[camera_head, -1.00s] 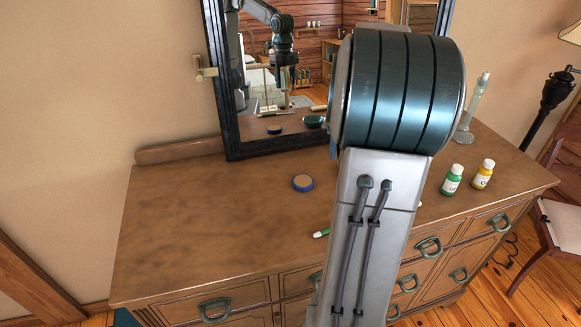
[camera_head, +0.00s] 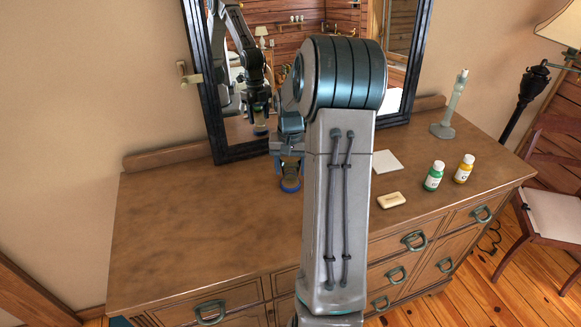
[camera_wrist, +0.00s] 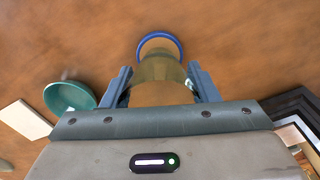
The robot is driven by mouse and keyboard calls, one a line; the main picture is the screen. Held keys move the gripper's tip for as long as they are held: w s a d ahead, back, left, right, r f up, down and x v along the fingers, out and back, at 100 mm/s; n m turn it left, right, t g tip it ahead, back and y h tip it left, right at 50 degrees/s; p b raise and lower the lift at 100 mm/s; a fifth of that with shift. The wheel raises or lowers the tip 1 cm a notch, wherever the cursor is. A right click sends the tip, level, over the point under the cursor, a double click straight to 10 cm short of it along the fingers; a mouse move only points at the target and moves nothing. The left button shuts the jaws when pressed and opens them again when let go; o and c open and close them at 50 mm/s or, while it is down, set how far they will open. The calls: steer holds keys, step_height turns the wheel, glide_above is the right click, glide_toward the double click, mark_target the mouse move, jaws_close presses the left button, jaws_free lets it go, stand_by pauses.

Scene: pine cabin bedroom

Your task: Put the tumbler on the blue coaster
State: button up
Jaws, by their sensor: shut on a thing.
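My gripper (camera_wrist: 162,88) is shut on the tumbler (camera_wrist: 158,70), a clear, yellowish glass seen between the two blue fingers in the wrist view. The blue coaster (camera_wrist: 178,41) has a blue rim and a brown middle, and lies on the dresser just past the tumbler's far end, partly hidden by it. In the head view the tumbler (camera_head: 291,166) is small and partly covered by my gripper, directly above the coaster (camera_head: 290,186) in the picture. I cannot tell whether tumbler and coaster touch.
A teal bowl (camera_wrist: 70,96) lies left in the wrist view. On the dresser (camera_head: 190,230) are a white square (camera_head: 387,161), a soap bar (camera_head: 391,200), green (camera_head: 434,177) and yellow (camera_head: 464,169) bottles and a candlestick (camera_head: 443,127). A mirror (camera_head: 206,110) stands behind; the left top is clear.

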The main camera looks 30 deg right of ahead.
steer(key=shift+f, duration=0.55)
steer(key=shift+f, duration=0.1)
steer(key=o, duration=1)
steer(key=shift+o, duration=0.2)
step_height(320, 180, up, 12)
steer(key=b, duration=0.1)
steer(key=s+a+r+n+t, duration=0.1)
steer(key=s+a+r+n, duration=0.1)
steer(key=s+a, duration=0.35)
steer(key=s+a+r+n+t, duration=0.1)
steer(key=s+a+r+n, duration=0.15)
steer(key=a, duration=0.65)
steer(key=s+a+f+n+t, duration=0.1)
steer(key=s+a+f+n, duration=0.2)
steer(key=s+a, duration=0.6)
steer(key=shift+s+a+f, duration=0.2)
steer(key=shift+s+f, duration=0.05)
steer(key=shift+s, duration=1.55)
